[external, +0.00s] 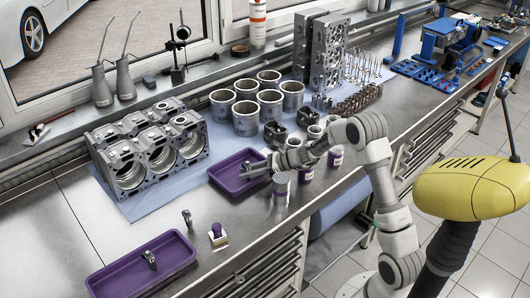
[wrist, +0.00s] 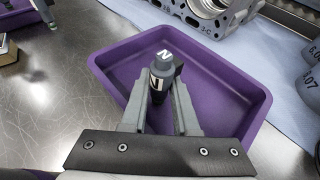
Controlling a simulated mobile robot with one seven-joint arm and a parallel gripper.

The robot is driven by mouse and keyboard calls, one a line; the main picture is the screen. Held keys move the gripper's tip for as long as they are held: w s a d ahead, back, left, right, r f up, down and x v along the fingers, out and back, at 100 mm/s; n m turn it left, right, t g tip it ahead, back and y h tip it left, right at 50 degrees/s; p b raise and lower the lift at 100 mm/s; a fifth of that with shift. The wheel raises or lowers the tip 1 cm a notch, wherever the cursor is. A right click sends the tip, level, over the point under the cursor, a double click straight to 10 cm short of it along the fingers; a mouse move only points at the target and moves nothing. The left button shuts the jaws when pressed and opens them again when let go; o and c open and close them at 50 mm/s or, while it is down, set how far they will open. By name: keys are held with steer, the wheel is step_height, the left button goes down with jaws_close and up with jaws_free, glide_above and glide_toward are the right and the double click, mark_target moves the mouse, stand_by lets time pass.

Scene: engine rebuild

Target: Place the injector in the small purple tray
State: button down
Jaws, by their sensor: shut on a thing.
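The small purple tray (external: 222,173) lies on the bench, left of my arm and right of the engine block; in the wrist view its floor and rim (wrist: 228,90) show around my fingers. My gripper (external: 258,170) is over this tray. In the wrist view my gripper (wrist: 160,100) is shut on the injector (wrist: 162,68), a grey and black cylinder with a white letter on its end. The injector appears over the tray's interior; whether it touches the floor I cannot tell.
A larger purple tray (external: 115,284) with a small metal part stands at the front left. Two small parts (external: 187,218) (external: 217,236) stand near it. The engine block (external: 150,150), several cylinder liners (external: 246,118) and cups surround the small tray on a blue mat.

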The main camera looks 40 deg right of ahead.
steer(key=shift+f, duration=0.15)
steer(key=c, duration=0.7)
jaws_free()
